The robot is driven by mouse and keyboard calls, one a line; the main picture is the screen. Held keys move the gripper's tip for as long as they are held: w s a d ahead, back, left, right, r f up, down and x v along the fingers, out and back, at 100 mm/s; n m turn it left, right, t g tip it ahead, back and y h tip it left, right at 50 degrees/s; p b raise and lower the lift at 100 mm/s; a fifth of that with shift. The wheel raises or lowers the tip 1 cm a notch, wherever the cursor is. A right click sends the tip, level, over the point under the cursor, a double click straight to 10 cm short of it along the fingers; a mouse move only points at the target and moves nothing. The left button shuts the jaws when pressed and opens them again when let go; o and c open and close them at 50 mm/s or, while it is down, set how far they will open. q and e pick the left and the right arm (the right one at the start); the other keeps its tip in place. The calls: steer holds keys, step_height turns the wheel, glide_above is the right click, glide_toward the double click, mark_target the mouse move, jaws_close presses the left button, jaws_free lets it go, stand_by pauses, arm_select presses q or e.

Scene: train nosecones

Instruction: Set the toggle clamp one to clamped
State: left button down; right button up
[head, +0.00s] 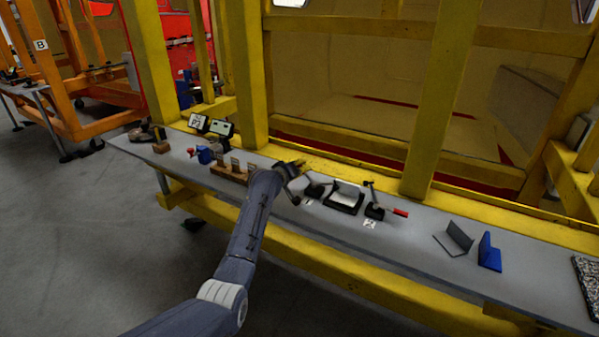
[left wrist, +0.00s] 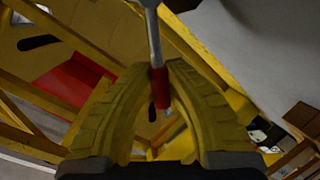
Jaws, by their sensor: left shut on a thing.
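Toggle clamp one (head: 315,189) is a small dark clamp on the grey bench, beside a white label at its front. My left gripper (head: 299,165) is at its upper left, partly covered by my own wrist. In the left wrist view the yellow fingers (left wrist: 166,72) close around the red grip (left wrist: 160,90) of a metal lever, whose rod runs up and out of the picture. In the head view that handle is hidden by the gripper, so its exact angle cannot be told. My right gripper is in neither view.
A black holder (head: 344,204) stands right of clamp one, then a second toggle clamp (head: 374,208) with a red handle. Further right are a grey bracket (head: 457,238) and a blue bracket (head: 489,251). A yellow post (head: 432,110) rises behind the bench. Wooden blocks (head: 230,170) lie left.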

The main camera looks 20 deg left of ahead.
arm_select(q)
steer(key=shift+s+d+r+m+t+y, duration=0.2)
steer(key=shift+d+r+m+y, duration=0.2)
steer(key=shift+r+m, duration=0.35)
steer(key=shift+s+d+r+m+t+y, duration=0.1)
steer(key=shift+d+r+m+t+y, duration=0.15)
steer(key=shift+d+r+m, duration=0.45)
steer(key=shift+w+a, duration=0.1)
steer(key=shift+a, duration=0.1)
steer(key=c, duration=1.6)
jaws_free()
steer(key=shift+a, duration=0.1)
steer(key=shift+o, duration=1.4)
steer(key=shift+d+f, duration=0.2)
steer(key=shift+f, duration=0.1)
steer(key=shift+s, duration=0.2)
steer(key=v, duration=1.2)
steer(key=shift+r, duration=0.15)
